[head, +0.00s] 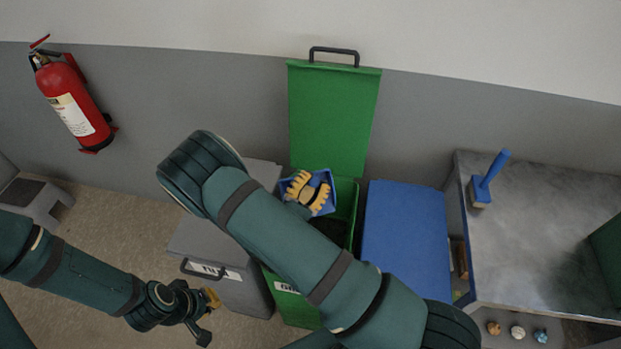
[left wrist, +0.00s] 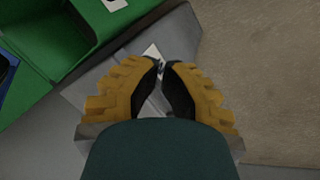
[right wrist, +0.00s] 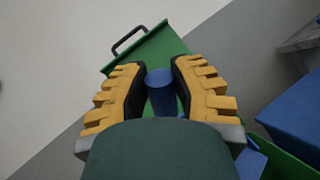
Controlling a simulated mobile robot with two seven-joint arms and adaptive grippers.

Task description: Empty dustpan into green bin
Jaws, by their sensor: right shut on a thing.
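The green bin (head: 346,199) stands near the wall with its lid (head: 332,115) raised upright, its inside dark and partly hidden by my right arm. My right gripper (head: 307,190) is shut on the handle of the blue dustpan (head: 325,180) over the back of the bin opening. The blue handle (right wrist: 161,88) shows between the yellow fingers in the right wrist view. The dustpan's contents cannot be made out. My left gripper (head: 205,312) is low in front of the grey bin, empty. Its fingertips (left wrist: 162,66) come together in the left wrist view.
A grey bin (head: 222,250) with a closed lid stands left of the green bin, and a blue bin (head: 405,235) right of it. A metal table (head: 545,220) at the right holds a blue brush (head: 485,185). A fire extinguisher (head: 75,105) hangs on the left wall.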

